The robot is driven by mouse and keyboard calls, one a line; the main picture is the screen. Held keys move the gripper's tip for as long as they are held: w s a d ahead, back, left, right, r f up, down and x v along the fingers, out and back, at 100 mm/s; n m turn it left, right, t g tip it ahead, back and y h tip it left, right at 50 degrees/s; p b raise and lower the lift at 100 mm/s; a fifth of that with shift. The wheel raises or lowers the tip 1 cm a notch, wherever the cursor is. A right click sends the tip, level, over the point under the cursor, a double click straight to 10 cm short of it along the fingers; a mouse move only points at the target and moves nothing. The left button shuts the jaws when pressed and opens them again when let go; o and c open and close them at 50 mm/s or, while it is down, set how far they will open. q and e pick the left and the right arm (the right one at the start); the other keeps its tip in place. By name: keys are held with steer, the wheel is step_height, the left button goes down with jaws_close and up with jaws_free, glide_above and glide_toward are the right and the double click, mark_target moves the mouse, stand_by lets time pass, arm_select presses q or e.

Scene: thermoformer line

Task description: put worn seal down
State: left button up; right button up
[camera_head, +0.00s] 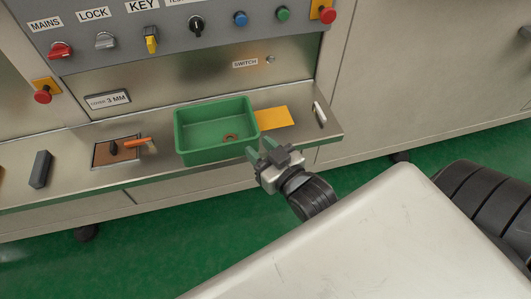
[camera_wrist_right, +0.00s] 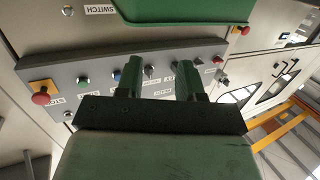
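In the wrist view the right gripper (camera_wrist_right: 160,75) also shows two separated fingers with an empty gap, and the green bin (camera_wrist_right: 185,12) shows at the top edge. The seal is not visible in the wrist view. My left gripper is not in view.
On the steel ledge (camera_head: 70,190) are a dark block (camera_head: 41,169), a brown board (camera_head: 102,154) with an orange-handled tool (camera_head: 135,143), a yellow sheet (camera_head: 274,117) and a white-and-black object (camera_head: 319,115). The control panel (camera_head: 215,40) with knobs and buttons rises behind.

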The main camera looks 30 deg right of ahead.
steer(key=shift+s+d+r, duration=0.15)
steer(key=shift+s, duration=0.65)
steer(key=s+f+g, duration=0.3)
steer(key=f+g, duration=0.1)
steer(key=f, duration=1.2)
steer(key=s+f+g, duration=0.2)
steer(key=f+g, duration=0.2)
steer(key=f, duration=1.2)
steer(key=s+d+f+g+h, duration=0.1)
steer(key=s+f+g, duration=0.3)
steer(key=s+f, duration=0.6)
steer(key=s+d+f+n+g, duration=0.1)
steer(key=s+f+g, duration=0.3)
steer(key=s+f, duration=0.6)
steer(key=s+d, duration=0.1)
steer(key=s, duration=0.4)
steer(key=shift+s+h, duration=0.3)
steer(key=shift+h, duration=0.1)
